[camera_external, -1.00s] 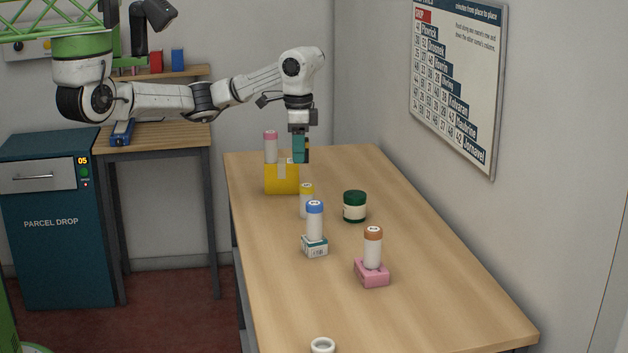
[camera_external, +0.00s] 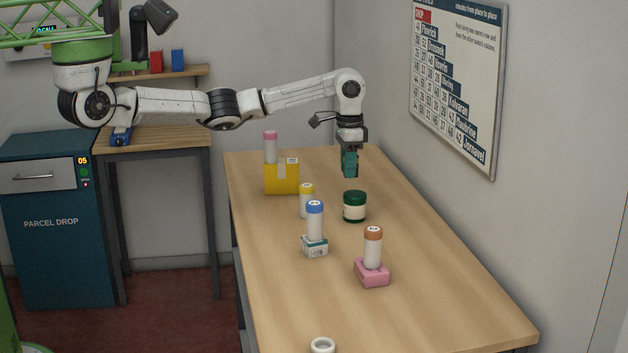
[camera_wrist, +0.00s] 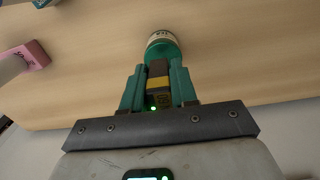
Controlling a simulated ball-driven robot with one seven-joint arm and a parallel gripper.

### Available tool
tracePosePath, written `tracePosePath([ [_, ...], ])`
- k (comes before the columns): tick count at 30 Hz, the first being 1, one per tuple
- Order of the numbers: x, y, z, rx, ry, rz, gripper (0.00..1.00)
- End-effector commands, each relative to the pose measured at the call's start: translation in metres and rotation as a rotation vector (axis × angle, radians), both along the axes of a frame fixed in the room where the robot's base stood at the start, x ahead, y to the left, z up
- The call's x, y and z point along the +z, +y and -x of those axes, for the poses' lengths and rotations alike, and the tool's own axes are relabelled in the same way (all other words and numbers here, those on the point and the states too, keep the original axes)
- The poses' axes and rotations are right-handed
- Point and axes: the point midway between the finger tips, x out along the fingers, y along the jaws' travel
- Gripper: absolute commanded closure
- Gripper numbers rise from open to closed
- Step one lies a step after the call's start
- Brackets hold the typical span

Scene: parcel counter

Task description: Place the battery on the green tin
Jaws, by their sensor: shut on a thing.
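My gripper (camera_external: 349,172) has teal fingers and hangs over the table, above the green tin (camera_external: 355,207) with a clear gap. In the wrist view my gripper (camera_wrist: 158,88) is shut on the battery (camera_wrist: 158,83), a dark block with a yellow band. In the external view the battery is mostly hidden by the fingers. The green tin has a dark green lid and a pale label, and stands upright on the table. It also shows in the wrist view (camera_wrist: 161,40), just beyond the fingertips and partly covered by the battery.
Left of the tin stand a yellow-capped bottle (camera_external: 307,203) and a blue-capped bottle (camera_external: 315,222) on a small box. A brown-capped bottle (camera_external: 373,250) on a pink box (camera_external: 372,275) is nearer. A yellow box (camera_external: 281,182) carries a pink-capped bottle (camera_external: 270,149). The table's right side is clear.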

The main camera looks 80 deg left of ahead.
Motion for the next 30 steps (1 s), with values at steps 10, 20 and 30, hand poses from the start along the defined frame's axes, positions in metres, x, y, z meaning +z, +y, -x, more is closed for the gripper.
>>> tracePosePath([
  [10,-0.021,0.002,-0.014,0.000,0.002,0.000,1.00],
  [20,-0.047,0.001,-0.014,-0.001,-0.001,0.000,1.00],
  [30,-0.050,0.001,-0.014,-0.001,0.000,0.001,0.67],
])
